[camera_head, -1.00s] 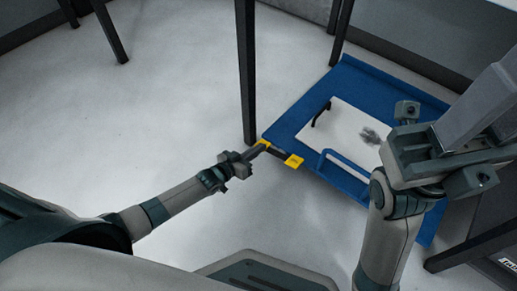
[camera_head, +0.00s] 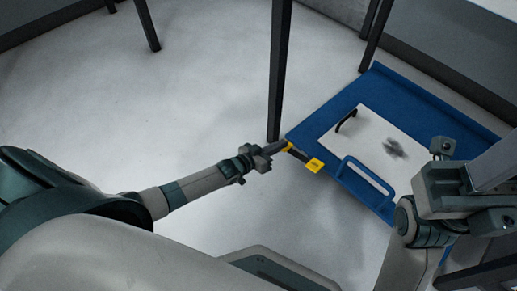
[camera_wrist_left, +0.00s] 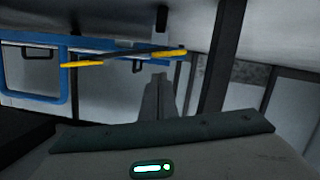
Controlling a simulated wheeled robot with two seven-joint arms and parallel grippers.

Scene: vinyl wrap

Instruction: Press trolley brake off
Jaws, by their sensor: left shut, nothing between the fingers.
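The trolley brake shows as a dark bar with yellow ends (camera_head: 315,165) at the near left corner of the blue trolley (camera_head: 325,122). In the left wrist view the bar (camera_wrist_left: 120,57) runs across, tilted, in front of the trolley's blue frame (camera_wrist_left: 28,97). My left gripper (camera_head: 281,147) is shut and empty, its tips at the bar's left yellow end. In the wrist view its fingers (camera_wrist_left: 158,92) point up toward the bar; I cannot tell whether they touch. My right gripper (camera_head: 468,182) is over the trolley's right side; its finger opening is unclear.
A white panel (camera_head: 368,145) with a black handle and a dark smudge lies on the trolley. A blue handle (camera_head: 366,175) stands at its near edge. A dark post (camera_head: 280,75) rises beside the trolley corner. The floor (camera_head: 190,85) to the left is clear.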

